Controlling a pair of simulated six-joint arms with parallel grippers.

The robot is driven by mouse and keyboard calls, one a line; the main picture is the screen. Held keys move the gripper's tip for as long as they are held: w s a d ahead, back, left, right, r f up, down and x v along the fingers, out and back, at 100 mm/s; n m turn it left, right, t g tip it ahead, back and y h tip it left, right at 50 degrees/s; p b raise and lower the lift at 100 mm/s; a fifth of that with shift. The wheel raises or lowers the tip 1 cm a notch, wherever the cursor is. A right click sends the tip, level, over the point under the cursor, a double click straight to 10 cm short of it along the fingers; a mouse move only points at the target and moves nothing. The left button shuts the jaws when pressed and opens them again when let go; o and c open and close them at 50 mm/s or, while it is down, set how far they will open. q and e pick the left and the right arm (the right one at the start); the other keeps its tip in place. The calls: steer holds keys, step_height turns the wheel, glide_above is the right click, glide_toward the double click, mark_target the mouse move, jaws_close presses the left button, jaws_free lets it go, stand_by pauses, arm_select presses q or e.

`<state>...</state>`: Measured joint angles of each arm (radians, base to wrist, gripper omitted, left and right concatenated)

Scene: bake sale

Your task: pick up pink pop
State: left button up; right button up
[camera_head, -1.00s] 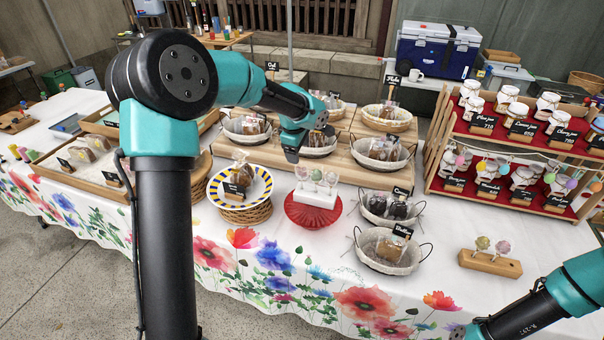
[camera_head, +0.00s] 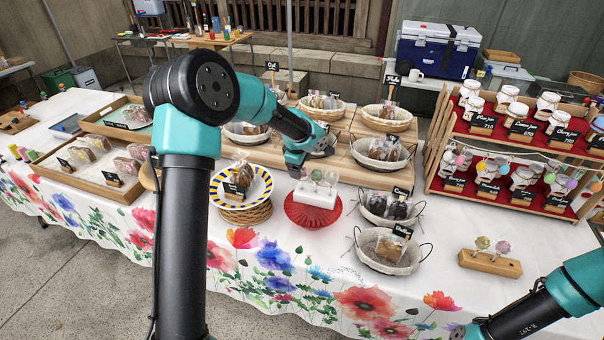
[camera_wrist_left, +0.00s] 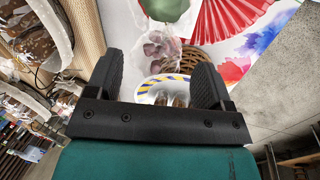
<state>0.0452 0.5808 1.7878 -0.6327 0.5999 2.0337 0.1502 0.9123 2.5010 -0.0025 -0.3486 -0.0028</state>
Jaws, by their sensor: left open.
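My left gripper (camera_head: 294,170) is just left of and above the white block (camera_head: 316,196) of wrapped pops on the red fluted stand (camera_head: 313,214). Two pale pops, one (camera_head: 317,175) beside another (camera_head: 332,178), show there; the arm hides the left end. In the left wrist view the left gripper (camera_wrist_left: 158,66) is open. A pinkish wrapped pop (camera_wrist_left: 160,46) shows beyond the gap between its fingers, not gripped, beside a green pop (camera_wrist_left: 166,8).
A tiered jar shelf (camera_head: 444,160) stands at the right. The front cloth around the wooden block is mostly clear.

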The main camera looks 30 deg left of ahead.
arm_select(q)
steer(key=x, duration=0.4)
stand_by(0.4)
steer(key=c, duration=0.7)
